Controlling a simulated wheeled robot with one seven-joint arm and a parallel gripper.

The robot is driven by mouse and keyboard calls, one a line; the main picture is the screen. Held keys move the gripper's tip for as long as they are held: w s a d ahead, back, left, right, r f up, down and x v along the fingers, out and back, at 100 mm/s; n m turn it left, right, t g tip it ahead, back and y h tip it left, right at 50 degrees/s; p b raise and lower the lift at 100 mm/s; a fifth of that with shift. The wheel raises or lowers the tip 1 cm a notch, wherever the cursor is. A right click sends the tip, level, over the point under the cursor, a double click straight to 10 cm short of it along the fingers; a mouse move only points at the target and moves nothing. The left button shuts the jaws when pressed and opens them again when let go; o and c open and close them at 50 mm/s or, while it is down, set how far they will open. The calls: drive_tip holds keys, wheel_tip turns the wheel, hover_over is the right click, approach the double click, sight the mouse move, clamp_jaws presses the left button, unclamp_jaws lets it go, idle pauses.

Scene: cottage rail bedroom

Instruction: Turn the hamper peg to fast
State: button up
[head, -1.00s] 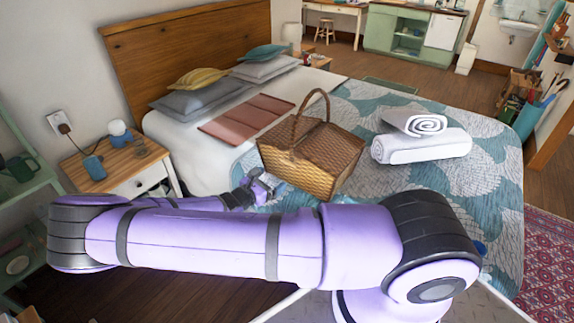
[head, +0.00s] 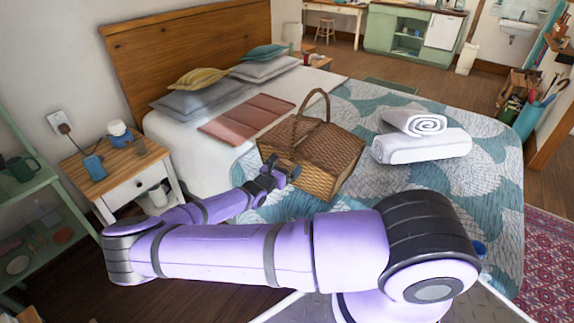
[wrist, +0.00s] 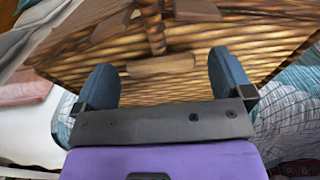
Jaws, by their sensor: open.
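The wicker hamper (head: 318,150) sits on the bed, with an upright handle. In the wrist view its woven front (wrist: 220,60) fills the upper part. A pale wooden peg (wrist: 160,65) lies nearly level across that front, with a brown strap (wrist: 152,25) coming down to it from above. My gripper (head: 283,168) is at the hamper's front left side. In the wrist view my gripper (wrist: 163,78) is open, with one blue finger left of the peg and one right of it, both apart from it. In the head view the peg is hidden.
Rolled white towels (head: 425,145) lie on the bed right of the hamper. A folded pink cloth (head: 245,118) lies to its left. A green shelf (head: 40,220) is at far left.

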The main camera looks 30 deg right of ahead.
drive_tip(key=shift+w+d, duration=0.15)
drive_tip(key=shift+d, duration=0.35)
drive_tip(key=c, duration=0.9)
drive_tip(key=shift+n, duration=1.5)
drive_tip(key=o, duration=0.9)
drive_tip(key=v, duration=1.1)
